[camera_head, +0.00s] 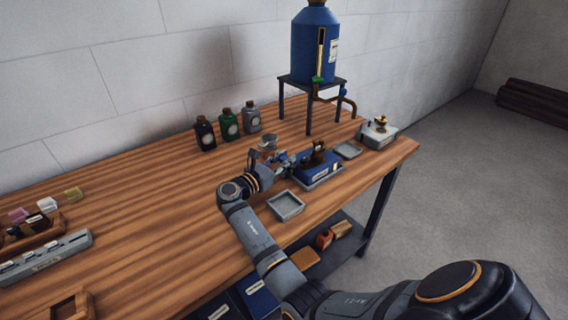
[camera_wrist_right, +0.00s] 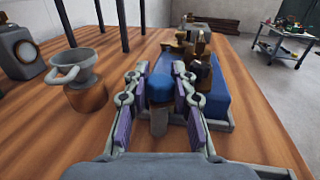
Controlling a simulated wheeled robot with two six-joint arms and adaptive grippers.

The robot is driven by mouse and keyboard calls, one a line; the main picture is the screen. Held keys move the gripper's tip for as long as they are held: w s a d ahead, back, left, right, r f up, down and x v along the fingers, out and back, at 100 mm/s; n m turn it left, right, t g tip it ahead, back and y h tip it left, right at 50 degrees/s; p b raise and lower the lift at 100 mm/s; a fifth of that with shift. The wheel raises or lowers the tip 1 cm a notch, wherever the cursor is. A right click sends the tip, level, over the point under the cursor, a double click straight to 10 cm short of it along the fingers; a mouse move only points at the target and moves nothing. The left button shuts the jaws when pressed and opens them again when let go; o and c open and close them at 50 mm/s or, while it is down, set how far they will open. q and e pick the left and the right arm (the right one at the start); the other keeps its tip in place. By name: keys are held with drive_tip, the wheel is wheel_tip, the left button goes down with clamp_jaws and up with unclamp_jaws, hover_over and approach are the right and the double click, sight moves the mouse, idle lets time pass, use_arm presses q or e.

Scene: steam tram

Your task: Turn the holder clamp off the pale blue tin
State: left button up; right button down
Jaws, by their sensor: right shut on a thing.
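The holder (camera_head: 320,178) has a blue base with dark and brass parts on top, near the right end of the bench. It also fills the far middle of the right wrist view (camera_wrist_right: 214,108). The gripper (camera_head: 287,166) is small in the head view. I cannot make out a pale blue tin. My left gripper is not in view.
A grey cup with a handle (camera_wrist_right: 82,68) stands left of the gripper. A blue tank (camera_head: 314,50) on a dark stand and several bottles (camera_head: 229,125) stand behind.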

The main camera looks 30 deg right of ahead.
drive_tip(key=shift+w+f+m+g+b, duration=0.1)
drive_tip(key=shift+f+m+g+b, duration=0.1)
drive_tip(key=shift+m+g+b, duration=0.8)
drive_tip(key=m+g+b, duration=0.2)
drive_tip(key=g+b, duration=0.1)
drive_tip(key=g, duration=0.1)
drive_tip(key=shift+h, duration=0.3)
drive_tip(key=shift+r+m+g+b, duration=0.1)
drive_tip(key=shift+m+g+b, duration=0.55)
drive_tip(key=shift+g, duration=0.35)
drive_tip(key=c, duration=1.4)
unclamp_jaws()
drive_tip(key=shift+o, duration=0.2)
drive_tip(key=shift+r, duration=0.1)
